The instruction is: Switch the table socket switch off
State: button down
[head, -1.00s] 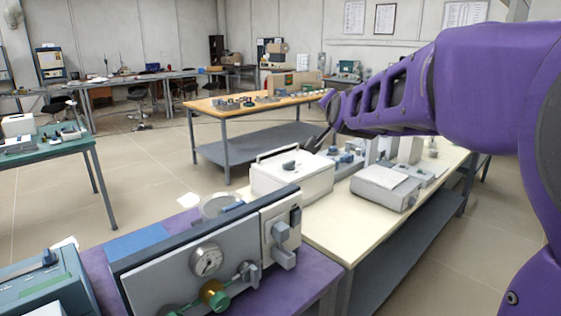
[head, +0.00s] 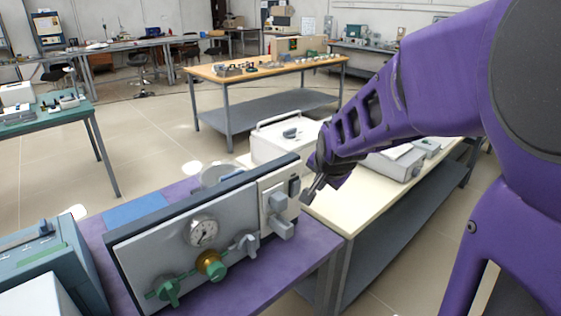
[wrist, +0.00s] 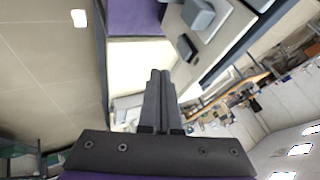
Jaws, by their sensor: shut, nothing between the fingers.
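The table socket is a white panel (head: 266,207) at the right end of the grey gauge panel on the purple table. A small dark switch (head: 294,186) sits at its upper right, above a grey plug (head: 281,226). In the wrist view the dark switch (wrist: 187,47) lies just right of my fingertips, with the grey plug (wrist: 198,14) beyond it. My gripper (head: 308,198) is shut and empty, just right of the switch in the head view. In the wrist view the closed fingers (wrist: 160,75) appear apart from the switch. Which way the switch is set cannot be told.
A white box (head: 283,143) stands behind on the cream table. A blue-grey instrument (head: 40,258) stands at the left.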

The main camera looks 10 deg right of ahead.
aim_at(299, 188)
jog(key=w+a+f, duration=0.2)
jog(key=w+f, duration=0.5)
jog(key=w, duration=0.2)
jog(key=shift+w, duration=0.3)
jog(key=shift+w+a+r, duration=0.1)
jog(key=shift+w+a, duration=0.15)
jog(key=shift+g, duration=0.3)
